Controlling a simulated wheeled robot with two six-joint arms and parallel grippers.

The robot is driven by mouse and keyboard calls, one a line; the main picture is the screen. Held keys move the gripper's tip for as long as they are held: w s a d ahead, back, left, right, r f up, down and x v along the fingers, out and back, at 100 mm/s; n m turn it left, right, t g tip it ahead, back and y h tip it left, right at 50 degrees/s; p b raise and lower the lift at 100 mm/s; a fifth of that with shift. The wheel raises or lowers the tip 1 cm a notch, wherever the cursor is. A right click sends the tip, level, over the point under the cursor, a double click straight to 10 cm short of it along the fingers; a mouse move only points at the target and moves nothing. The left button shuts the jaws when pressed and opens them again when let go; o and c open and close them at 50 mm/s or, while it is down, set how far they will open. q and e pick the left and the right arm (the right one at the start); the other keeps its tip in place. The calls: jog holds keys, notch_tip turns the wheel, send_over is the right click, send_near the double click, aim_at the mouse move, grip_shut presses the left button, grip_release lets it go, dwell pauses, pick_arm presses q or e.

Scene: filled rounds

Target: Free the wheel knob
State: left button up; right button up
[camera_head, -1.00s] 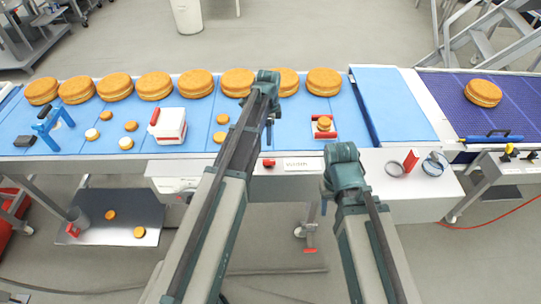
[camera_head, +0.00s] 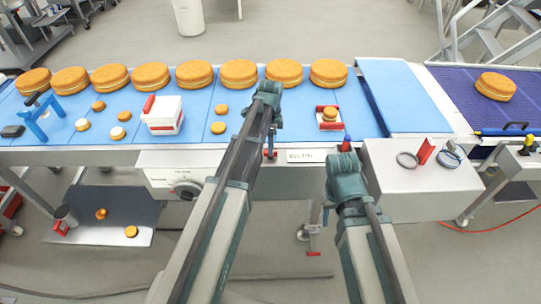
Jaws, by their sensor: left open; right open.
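A round dial-like knob (camera_head: 185,190) sits on the white control box (camera_head: 160,178) under the conveyor's front edge, left of my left arm. I cannot tell whether this is the wheel knob or what holds it. My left gripper (camera_head: 271,138) hangs at the conveyor's front edge, right of that box; it is open, its fingers mostly hidden by my arm. My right gripper (camera_head: 327,212) is open, low in front of the conveyor, and largely hidden by its wrist.
A grey box (camera_head: 405,182) at right carries two rings and a red block (camera_head: 426,151). The blue conveyor (camera_head: 215,110) holds a row of large filled rounds (camera_head: 152,76), a white box (camera_head: 162,118) and a blue stand (camera_head: 40,122). A low tray (camera_head: 95,236) is at lower left.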

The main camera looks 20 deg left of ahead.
pick_arm(q)
notch_tip(320, 180, down, 2)
jog(key=shift+f+b, duration=0.25)
jog(key=shift+b, duration=0.5)
grip_shut()
